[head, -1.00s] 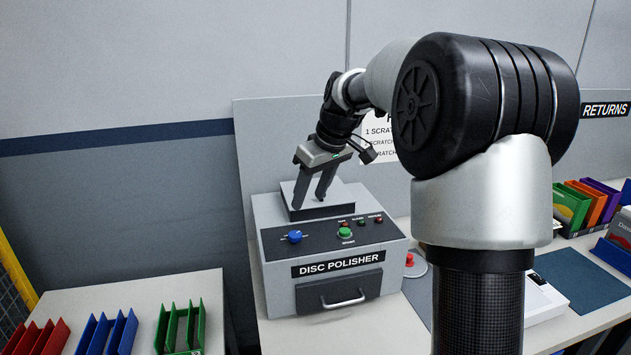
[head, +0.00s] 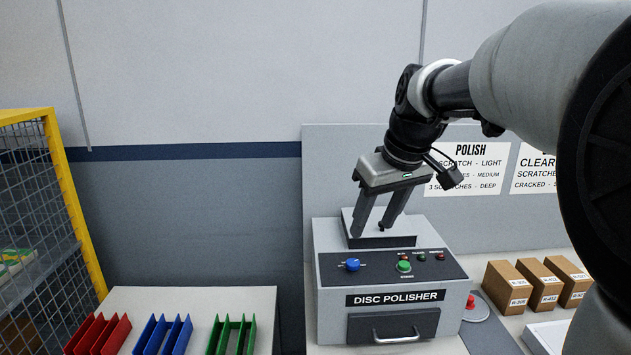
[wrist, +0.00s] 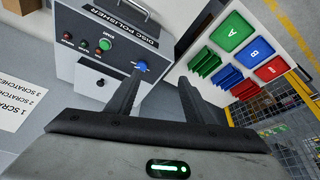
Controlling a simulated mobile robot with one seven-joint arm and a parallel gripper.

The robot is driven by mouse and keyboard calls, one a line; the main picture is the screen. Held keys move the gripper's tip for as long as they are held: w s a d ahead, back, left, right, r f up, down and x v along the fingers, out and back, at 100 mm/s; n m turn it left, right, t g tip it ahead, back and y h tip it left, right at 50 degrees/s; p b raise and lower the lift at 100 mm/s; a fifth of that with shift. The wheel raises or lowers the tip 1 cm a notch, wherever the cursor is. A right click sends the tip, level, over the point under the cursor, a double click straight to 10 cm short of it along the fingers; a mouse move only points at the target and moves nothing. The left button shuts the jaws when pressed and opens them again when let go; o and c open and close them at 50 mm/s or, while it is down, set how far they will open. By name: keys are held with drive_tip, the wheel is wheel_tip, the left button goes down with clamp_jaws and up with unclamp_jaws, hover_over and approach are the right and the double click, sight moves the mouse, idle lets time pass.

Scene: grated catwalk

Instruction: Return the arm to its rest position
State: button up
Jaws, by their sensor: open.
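My gripper (head: 368,231) is open and empty, with its two dark fingers pointing down in front of the top of the grey disc polisher (head: 334,300) in the head view. In the wrist view my gripper (wrist: 158,85) shows its fingers apart with nothing between them. The polisher (wrist: 75,70) also shows there, with a blue knob and green button on its panel. I cannot tell whether the fingertips touch the polisher. My arm reaches in from the right of the head view.
Red (head: 97,335), blue (head: 162,335) and green (head: 231,336) racks stand on a white table at lower left. A yellow-framed mesh cage (head: 35,220) is at far left. Brown boxes (head: 508,290) and a red stop button (head: 470,301) are right of the polisher.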

drive_tip(key=s+f+m, duration=0.2)
drive_tip(key=s, duration=0.9)
drive_tip(key=s+f+m+t+h+p, duration=0.1)
drive_tip(key=s+f+m, duration=0.1)
drive_tip(key=s, duration=0.9)
drive_tip(key=shift+s+a+f+m+h, duration=0.15)
drive_tip(key=shift+a+f+m+h, duration=0.15)
drive_tip(key=shift+f+m, duration=0.15)
